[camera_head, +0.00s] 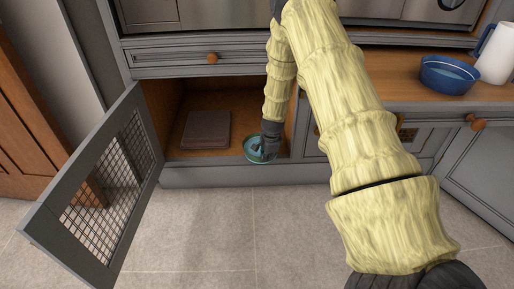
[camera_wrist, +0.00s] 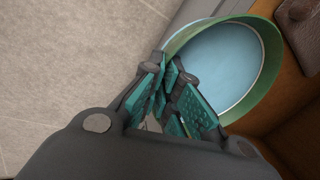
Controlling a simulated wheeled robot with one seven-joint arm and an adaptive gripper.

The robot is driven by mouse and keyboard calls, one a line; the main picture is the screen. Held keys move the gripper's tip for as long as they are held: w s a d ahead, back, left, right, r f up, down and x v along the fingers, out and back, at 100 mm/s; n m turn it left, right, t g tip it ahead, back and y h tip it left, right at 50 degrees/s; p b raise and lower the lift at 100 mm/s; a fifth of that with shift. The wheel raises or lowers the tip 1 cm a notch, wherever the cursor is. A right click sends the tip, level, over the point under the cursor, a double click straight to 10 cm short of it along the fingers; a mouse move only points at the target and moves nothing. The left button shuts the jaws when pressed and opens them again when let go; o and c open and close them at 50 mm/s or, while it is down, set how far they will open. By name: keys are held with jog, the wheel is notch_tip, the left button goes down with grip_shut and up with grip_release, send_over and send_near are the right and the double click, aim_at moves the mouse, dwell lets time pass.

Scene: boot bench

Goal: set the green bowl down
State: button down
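The green bowl (camera_head: 251,151) has a light blue inside. In the head view it is at the front edge of the open cabinet's floor, and I cannot tell whether it rests on it. My gripper (camera_head: 268,145) reaches down over the bowl and hides part of it. In the wrist view the bowl (camera_wrist: 225,65) is at upper right. My gripper's teal-padded fingers (camera_wrist: 172,72) come together at its near rim and appear shut on it. The exact contact at the rim is hidden by the fingers.
A brown flat box (camera_head: 206,130) lies on the cabinet floor (camera_head: 190,154), left of the bowl. The mesh door (camera_head: 105,190) stands open at left. A blue bowl (camera_head: 447,76) and a white pitcher (camera_head: 496,55) stand on the wooden top at right. Tiled floor lies in front.

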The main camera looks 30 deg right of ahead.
jog(key=shift+w+d+f+m+b, duration=0.1)
jog(key=shift+d+f+m+b, duration=0.2)
jog(key=shift+d+f, duration=0.3)
jog(key=w+d+b, duration=0.2)
jog(key=w, duration=0.2)
jog(key=w+d+f+b, duration=0.1)
jog(key=w+b, duration=0.1)
jog(key=w, duration=0.3)
jog(key=w+d+b, duration=0.2)
jog(key=w, duration=0.2)
jog(key=shift+w+d+f, duration=0.15)
jog(key=shift+d+f, duration=0.15)
jog(key=shift+d, duration=0.05)
jog(key=shift+w+d+r+b, duration=0.1)
jog(key=shift+w+d+b, duration=0.15)
jog(key=shift+w, duration=0.3)
jog(key=shift+w+f+b, duration=0.15)
jog(key=shift+f+b, duration=0.05)
jog(key=shift+b, duration=0.1)
jog(key=b+x, duration=0.2)
jog(key=x, duration=0.1)
jog(key=shift+s+a+f, duration=0.1)
jog(key=shift+s+f, duration=0.1)
jog(key=shift+s, duration=0.15)
jog(key=shift+r, duration=0.1)
jog(key=c, duration=1.6)
grip_release()
jog(key=shift+c, duration=0.2)
